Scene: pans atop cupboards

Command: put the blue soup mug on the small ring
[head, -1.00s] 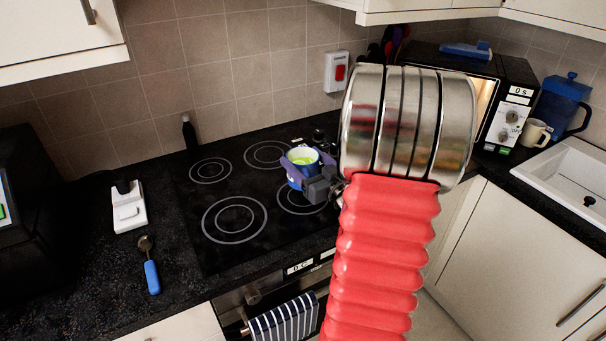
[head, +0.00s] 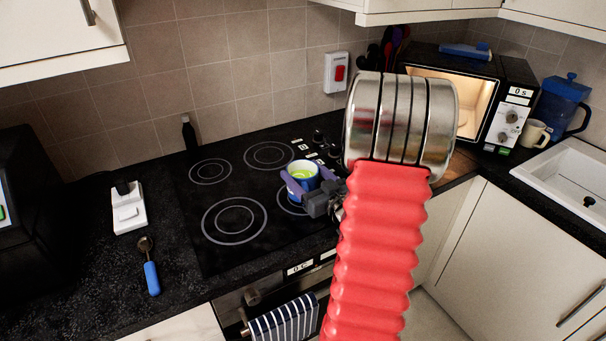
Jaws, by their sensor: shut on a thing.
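The blue soup mug (head: 301,171) has a pale rim and yellow-green contents, and it looks upright. My gripper (head: 309,179) is shut on it, with one purple finger on each side. The mug is over or on the front-right ring (head: 284,205) of the black hob, which it and my gripper partly hide. I cannot tell whether its base touches the glass. The back-left ring (head: 210,171) looks the smallest and is bare. The back-right ring (head: 268,155) and the large front-left ring (head: 235,220) are bare too.
A dark bottle (head: 189,133) stands behind the hob. The lit microwave (head: 465,95), a cream mug (head: 535,132) and a blue jug (head: 562,103) are at the right.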

